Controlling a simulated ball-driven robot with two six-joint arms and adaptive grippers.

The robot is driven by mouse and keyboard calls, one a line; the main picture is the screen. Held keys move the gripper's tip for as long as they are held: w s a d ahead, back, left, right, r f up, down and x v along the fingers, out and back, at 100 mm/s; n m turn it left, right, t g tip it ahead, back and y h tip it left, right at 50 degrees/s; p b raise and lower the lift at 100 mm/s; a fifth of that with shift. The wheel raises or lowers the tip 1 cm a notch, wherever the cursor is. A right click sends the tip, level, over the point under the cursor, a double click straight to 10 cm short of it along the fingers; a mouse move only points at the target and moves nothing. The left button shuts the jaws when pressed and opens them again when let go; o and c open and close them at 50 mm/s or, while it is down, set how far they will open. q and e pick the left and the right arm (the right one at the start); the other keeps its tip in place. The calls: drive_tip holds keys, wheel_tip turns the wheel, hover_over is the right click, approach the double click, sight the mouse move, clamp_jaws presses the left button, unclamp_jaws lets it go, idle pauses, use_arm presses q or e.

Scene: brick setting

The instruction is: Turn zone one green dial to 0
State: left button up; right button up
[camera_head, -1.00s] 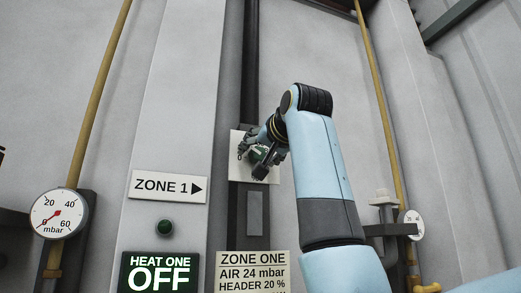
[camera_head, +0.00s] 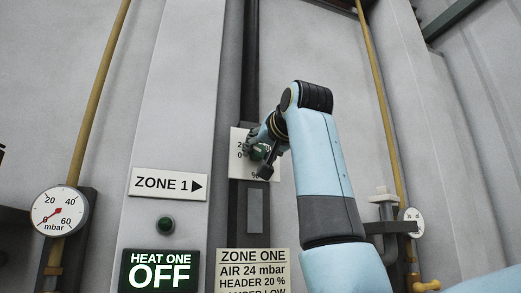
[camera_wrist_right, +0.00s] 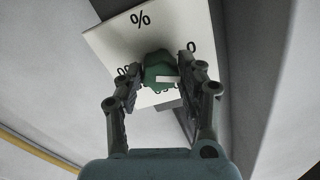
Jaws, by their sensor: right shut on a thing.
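The zone one green dial (camera_head: 257,153) sits on a white scale plate (camera_head: 240,170) on the dark column. In the right wrist view the green dial (camera_wrist_right: 160,70) shows between my fingers, with a white pointer mark, on the white plate (camera_wrist_right: 112,38) with a "%" sign. My right gripper (camera_head: 262,156) is shut on the dial, one finger on each side; it also shows in the right wrist view (camera_wrist_right: 158,78). In the head view "0" is readable at the plate's left edge; other numbers are partly hidden by the fingers. My left gripper is not in view.
A "ZONE ONE" label (camera_head: 252,268) is below. A pressure gauge (camera_head: 58,212) and yellow pipe (camera_head: 95,95) stand at left.

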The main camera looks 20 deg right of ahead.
drive_tip(key=n, duration=0.6)
drive_tip(key=shift+n, duration=0.3)
idle(0.4)
drive_tip(key=o, duration=1.1)
drive_tip(key=shift+o, duration=0.2)
drive_tip(key=s, duration=1.2)
drive_tip(key=shift+d, duration=0.2)
